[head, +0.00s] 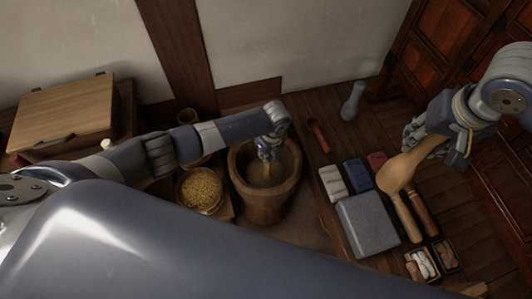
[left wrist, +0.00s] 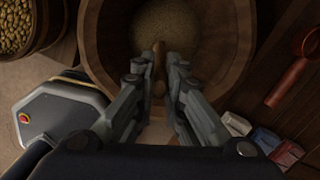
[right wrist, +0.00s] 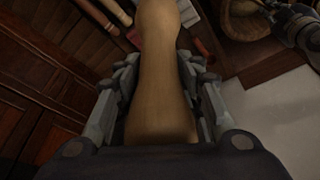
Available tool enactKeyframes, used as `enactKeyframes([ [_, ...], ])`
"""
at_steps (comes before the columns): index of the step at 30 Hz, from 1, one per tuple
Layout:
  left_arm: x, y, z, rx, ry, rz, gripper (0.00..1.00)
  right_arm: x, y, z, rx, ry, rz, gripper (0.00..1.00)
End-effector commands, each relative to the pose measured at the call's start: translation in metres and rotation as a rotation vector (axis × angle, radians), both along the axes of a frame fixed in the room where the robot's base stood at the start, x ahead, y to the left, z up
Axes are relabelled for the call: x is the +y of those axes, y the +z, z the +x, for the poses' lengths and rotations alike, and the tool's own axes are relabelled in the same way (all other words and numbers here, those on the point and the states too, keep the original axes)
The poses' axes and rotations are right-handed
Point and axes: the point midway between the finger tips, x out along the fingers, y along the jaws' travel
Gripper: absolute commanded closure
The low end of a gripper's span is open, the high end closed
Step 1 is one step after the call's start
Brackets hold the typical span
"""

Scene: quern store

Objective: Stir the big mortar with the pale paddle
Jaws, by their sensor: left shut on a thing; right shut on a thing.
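The big mortar (head: 263,196) is a round brown wooden vessel in the middle of the head view, with grainy tan matter (left wrist: 185,28) inside. My left gripper (head: 265,150) reaches down into its mouth and is shut on a thin wooden handle (left wrist: 159,62). The handle's lower end is hard to make out. My right gripper (head: 428,145) is shut on a pale wooden paddle (head: 397,174), held to the right of the mortar with its broad rounded end over the laid-out tools. In the right wrist view the paddle (right wrist: 160,80) lies between the fingers.
A tub of yellow grain (head: 200,190) stands left of the mortar. To the right lie a grey stone block (head: 367,225), small coloured blocks (head: 356,174), a red ladle (head: 317,134) and wooden handles. A boxed wooden board (head: 62,112) is at far left; a cabinet (head: 440,45) at far right.

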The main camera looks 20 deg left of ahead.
Motion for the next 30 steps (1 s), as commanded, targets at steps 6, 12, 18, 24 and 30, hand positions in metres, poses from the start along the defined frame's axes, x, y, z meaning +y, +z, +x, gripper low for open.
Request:
enactKeyframes([
  [6, 0.000, 0.003, 0.000, -0.001, 0.000, -0.001, 1.00, 0.000, 0.004, 0.001, -0.004, -0.001, 0.001, 1.00],
  [12, 0.000, 0.025, 0.000, -0.001, 0.000, -0.001, 1.00, 0.000, 0.027, 0.001, -0.005, -0.001, 0.001, 1.00],
  [18, 0.000, 0.052, 0.000, -0.001, 0.000, -0.001, 1.00, 0.000, 0.054, 0.001, -0.004, -0.001, 0.001, 1.00],
  [24, 0.000, 0.078, 0.000, -0.001, 0.000, -0.001, 1.00, 0.000, 0.080, 0.001, -0.004, 0.000, 0.001, 1.00],
  [30, 0.000, 0.104, 0.000, 0.000, 0.000, 0.000, 1.00, 0.000, 0.107, 0.001, -0.004, 0.000, 0.001, 1.00],
])
